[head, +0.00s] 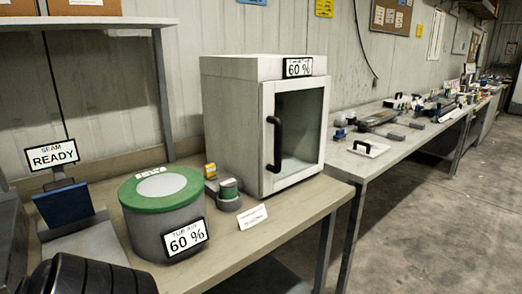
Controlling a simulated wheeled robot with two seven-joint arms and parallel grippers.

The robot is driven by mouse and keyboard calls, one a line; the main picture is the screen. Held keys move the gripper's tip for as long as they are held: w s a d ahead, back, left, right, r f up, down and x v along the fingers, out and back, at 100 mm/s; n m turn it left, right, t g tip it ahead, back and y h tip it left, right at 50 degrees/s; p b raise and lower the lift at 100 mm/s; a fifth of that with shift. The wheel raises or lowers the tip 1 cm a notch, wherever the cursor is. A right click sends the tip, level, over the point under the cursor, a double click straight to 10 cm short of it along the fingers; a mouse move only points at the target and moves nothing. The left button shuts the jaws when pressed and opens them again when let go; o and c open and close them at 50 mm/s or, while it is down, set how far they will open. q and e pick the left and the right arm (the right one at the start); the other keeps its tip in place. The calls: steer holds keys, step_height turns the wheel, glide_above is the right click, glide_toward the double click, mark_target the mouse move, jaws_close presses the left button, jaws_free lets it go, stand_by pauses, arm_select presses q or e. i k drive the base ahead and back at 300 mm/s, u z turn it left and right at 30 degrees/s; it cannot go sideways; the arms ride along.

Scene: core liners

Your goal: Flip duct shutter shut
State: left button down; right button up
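I cannot pick out a duct shutter for certain in the head view. A white cabinet (232,122) stands on the near bench, with its glass door (300,125) closed and a black handle (276,144) on the door. A grey tub (150,226) with a green-rimmed lid (178,190) stands to its left and bears a "TUB AIR 60 %" sign. Neither of my grippers shows.
A small grey device (228,194) and a white card (252,216) lie between tub and cabinet. A "SEAM READY" sign (52,155) stands at left above a blue panel (64,205). A black ribbed shape (90,275) fills the lower left. A cluttered bench (385,150) runs right; the floor (440,230) is clear.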

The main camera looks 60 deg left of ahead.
mark_target(210, 169)
steer(key=u, duration=0.6)
steer(key=i, duration=1.3)
steer(key=u, duration=1.2)
